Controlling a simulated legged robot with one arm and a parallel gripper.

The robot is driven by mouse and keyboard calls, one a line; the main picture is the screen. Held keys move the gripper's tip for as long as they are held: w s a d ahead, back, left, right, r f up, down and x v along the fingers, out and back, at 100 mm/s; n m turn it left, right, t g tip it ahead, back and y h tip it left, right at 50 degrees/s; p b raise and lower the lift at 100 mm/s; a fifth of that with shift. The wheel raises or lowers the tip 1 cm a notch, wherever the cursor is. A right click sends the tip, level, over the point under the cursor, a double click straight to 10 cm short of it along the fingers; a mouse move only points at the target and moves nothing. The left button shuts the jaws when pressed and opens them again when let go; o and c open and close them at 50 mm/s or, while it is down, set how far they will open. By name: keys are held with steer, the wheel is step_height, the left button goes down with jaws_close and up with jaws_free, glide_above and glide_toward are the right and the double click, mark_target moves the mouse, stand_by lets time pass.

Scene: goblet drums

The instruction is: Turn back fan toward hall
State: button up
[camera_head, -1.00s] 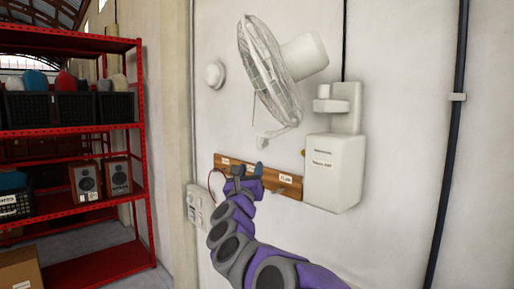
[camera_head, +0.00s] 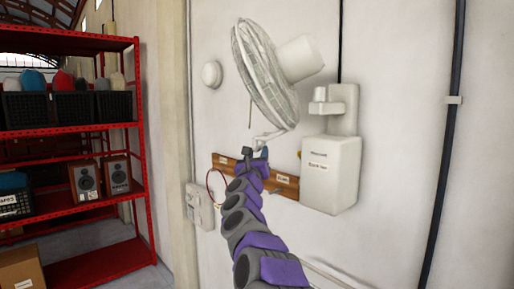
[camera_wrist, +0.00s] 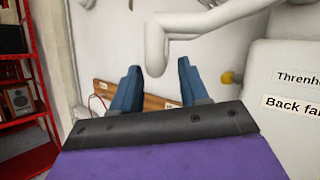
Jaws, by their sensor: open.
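The white caged fan (camera_head: 268,75) is mounted on the wall in the head view, its cage facing left toward the shelves and its motor housing (camera_head: 300,58) at the right. A thin white handle (camera_head: 266,138) hangs under the cage. My gripper (camera_head: 257,155) is just below this handle. In the wrist view my gripper (camera_wrist: 158,88) is open, and the rounded end of the white handle (camera_wrist: 154,58) lies between its two blue fingers in the picture. I cannot tell whether they touch. A white wall box (camera_wrist: 285,90) carries a label starting "Back fa".
A wooden strip (camera_head: 284,185) with labels is on the wall behind my arm. The white box (camera_head: 330,175) is close at its right. A red shelf (camera_head: 75,135) with speakers and bins stands at the left. A dark cable (camera_head: 447,150) runs down the right wall.

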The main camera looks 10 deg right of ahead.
steer(key=shift+w+d+r+p, duration=0.5)
steer(key=shift+w+d+p, duration=0.05)
steer(key=shift+w+d, duration=0.1)
steer(key=shift+w, duration=0.3)
steer(key=shift+w+a+r+p, duration=0.15)
steer(key=shift+w+a+p, duration=0.2)
steer(key=shift+p, duration=0.15)
steer(key=shift+a, duration=0.3)
steer(key=shift+w+d, duration=0.1)
steer(key=shift+d, duration=0.45)
steer(key=shift+c, duration=1.4)
steer(key=shift+a, duration=0.2)
jaws_close()
